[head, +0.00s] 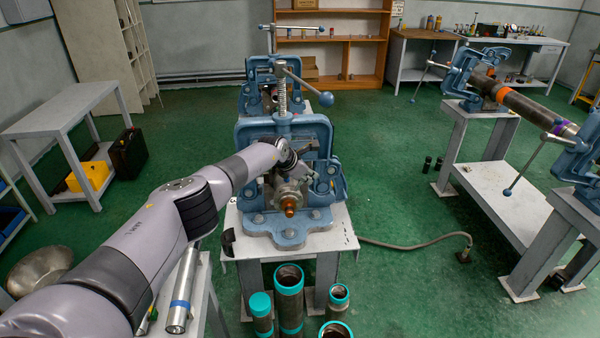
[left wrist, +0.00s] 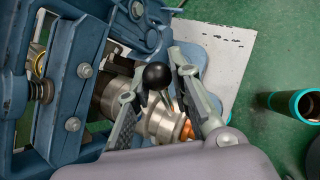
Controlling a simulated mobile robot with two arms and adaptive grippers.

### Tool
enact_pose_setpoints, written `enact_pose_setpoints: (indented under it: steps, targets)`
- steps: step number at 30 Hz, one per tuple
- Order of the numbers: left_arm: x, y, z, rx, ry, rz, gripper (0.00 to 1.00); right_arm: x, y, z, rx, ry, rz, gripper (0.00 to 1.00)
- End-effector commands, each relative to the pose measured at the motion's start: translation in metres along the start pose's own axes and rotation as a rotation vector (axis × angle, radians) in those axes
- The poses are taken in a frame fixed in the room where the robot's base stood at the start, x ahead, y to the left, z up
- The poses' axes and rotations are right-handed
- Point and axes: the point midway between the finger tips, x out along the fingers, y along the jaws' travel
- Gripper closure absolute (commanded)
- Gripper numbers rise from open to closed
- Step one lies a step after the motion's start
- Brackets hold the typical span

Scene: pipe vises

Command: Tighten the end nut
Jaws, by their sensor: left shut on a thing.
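The end nut (head: 289,190) is a round metal piece with a copper-coloured tip, at the front of the nearer blue pipe vise (head: 288,236). It also shows in the left wrist view (left wrist: 160,125). My left gripper (head: 292,170) reaches down to the nut from above. In the left wrist view its two grey fingers stand on either side of a black ball knob (left wrist: 157,76), with the metal nut behind and below it. The gripper is shut on the nut, though the exact contact is partly hidden. My right gripper is not in view.
Several pipes with teal ends (head: 289,285) stand on the floor before the vise table (head: 343,240). A second blue vise (head: 262,75) stands behind. A long pipe (head: 530,108) lies in vises at the right. A hose (head: 415,245) crosses the green floor.

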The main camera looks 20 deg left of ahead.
Motion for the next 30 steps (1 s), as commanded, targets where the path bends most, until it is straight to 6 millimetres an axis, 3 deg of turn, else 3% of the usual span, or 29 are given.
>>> enact_pose_setpoints:
  steps: [20,21,25,30]
  targets:
    - [0.0091,-0.011,0.0011,0.036,0.056,0.003,1.0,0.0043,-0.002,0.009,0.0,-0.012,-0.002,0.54]
    - [0.0092,-0.0114,0.001,0.036,0.056,0.002,0.8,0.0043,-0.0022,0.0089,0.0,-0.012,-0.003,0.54]
    - [0.0094,-0.0116,0.0011,0.036,0.056,0.002,0.71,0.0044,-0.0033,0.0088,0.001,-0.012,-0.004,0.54]
    - [0.0087,-0.0103,0.0019,0.035,0.054,0.004,0.7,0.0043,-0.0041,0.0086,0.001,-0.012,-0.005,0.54]
